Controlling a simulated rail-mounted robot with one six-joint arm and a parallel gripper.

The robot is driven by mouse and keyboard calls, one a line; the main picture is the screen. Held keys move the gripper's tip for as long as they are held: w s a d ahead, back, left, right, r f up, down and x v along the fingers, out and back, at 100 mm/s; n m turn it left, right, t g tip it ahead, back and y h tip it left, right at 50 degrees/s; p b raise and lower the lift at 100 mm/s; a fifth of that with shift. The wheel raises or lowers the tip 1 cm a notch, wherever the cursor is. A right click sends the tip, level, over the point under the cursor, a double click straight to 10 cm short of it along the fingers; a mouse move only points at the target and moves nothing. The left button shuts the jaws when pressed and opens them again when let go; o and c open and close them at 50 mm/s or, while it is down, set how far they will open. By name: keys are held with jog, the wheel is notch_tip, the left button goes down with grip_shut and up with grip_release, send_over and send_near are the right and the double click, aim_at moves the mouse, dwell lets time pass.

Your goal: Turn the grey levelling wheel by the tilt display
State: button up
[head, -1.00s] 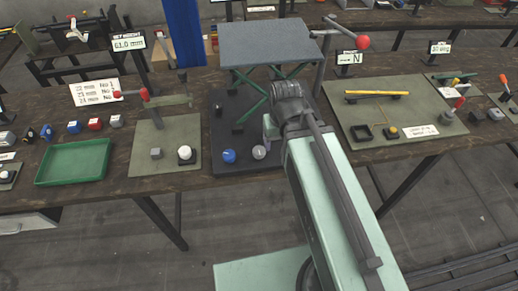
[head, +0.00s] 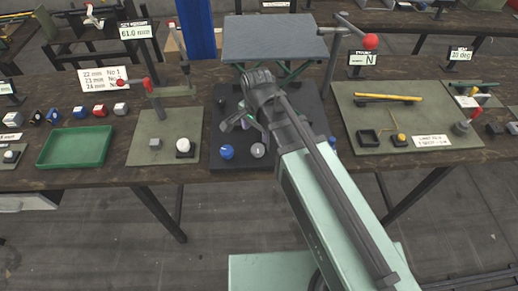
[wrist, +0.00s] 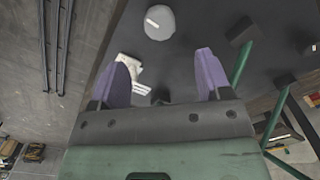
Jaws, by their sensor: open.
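A grey round knob (head: 258,150) sits at the front of the black base plate under the lift table, just right of a blue one (head: 227,151). In the wrist view a pale grey round knob (wrist: 160,22) lies beyond the fingertips, apart from them. My gripper (head: 240,124) is above the black plate, behind the two knobs. In the wrist view my gripper (wrist: 162,70) has its two purple fingers spread wide with nothing held. A small display (head: 460,53) at the far right shows a reading in degrees; its exact wording is too small to read.
The grey lift table (head: 270,38) stands behind my gripper on green legs. A lever with a red ball (head: 370,41) rises at its right. A green tray (head: 75,146) and a plate with a white knob (head: 183,145) are left. A fixture plate (head: 440,125) lies right.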

aim_at(258, 148)
notch_tip(258, 148, down, 9)
jog(key=b, duration=0.7)
jog(key=shift+f+b, duration=0.1)
jog(key=shift+b, duration=0.3)
jog(key=c, duration=0.9)
